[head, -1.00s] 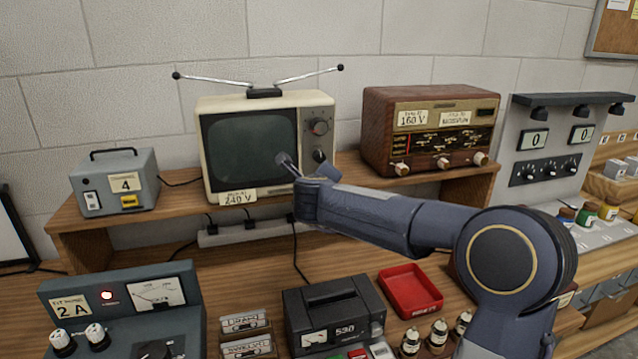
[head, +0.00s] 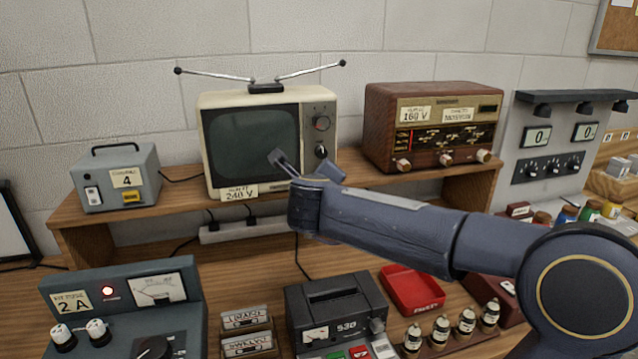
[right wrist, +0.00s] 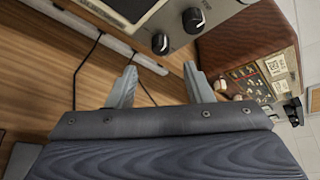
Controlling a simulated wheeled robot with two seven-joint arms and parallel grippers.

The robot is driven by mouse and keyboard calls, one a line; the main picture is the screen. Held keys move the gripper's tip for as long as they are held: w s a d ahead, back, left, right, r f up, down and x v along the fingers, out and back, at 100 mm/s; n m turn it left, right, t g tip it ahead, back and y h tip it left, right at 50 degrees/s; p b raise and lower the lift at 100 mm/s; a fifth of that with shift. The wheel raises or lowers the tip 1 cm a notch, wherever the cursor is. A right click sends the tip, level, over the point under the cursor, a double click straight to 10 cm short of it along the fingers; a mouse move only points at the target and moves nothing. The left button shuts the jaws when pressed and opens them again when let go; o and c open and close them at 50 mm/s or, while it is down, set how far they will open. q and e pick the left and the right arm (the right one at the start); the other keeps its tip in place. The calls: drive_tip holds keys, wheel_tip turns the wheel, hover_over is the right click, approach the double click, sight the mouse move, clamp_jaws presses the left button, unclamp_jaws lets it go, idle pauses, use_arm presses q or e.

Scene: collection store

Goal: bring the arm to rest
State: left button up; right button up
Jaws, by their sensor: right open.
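My right arm comes in from the lower right of the head view. Its gripper (head: 292,160) is in front of the lower right part of the cream television (head: 250,145), with nothing between its fingers. In the right wrist view the two fingers of the gripper (right wrist: 158,85) stand apart, and wood and a cable show between them. The television's two dark knobs also show there at the top. My left gripper is in neither view.
A wooden radio (head: 432,128) and a grey box (head: 116,178) flank the television on the shelf. Below are a meter box (head: 125,300), a dark instrument (head: 335,305), a red tray (head: 412,290) and several small bottle-like parts (head: 440,328). A power strip (head: 225,234) lies under the television.

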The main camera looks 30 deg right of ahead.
drive_tip(key=s+a+r+n+t+y, duration=0.1)
drive_tip(key=s+a+n+t+y, duration=0.3)
drive_tip(key=s+a+n+y, duration=0.95)
drive_tip(key=s+d+f+n+g+h, duration=0.1)
drive_tip(key=s+f+n+g+h, duration=0.1)
drive_tip(key=s+f+n+g, duration=0.8)
drive_tip(key=s+f+n, duration=0.7)
drive_tip(key=s+f, duration=0.1)
drive_tip(key=f, duration=0.2)
drive_tip(key=shift+d, duration=0.15)
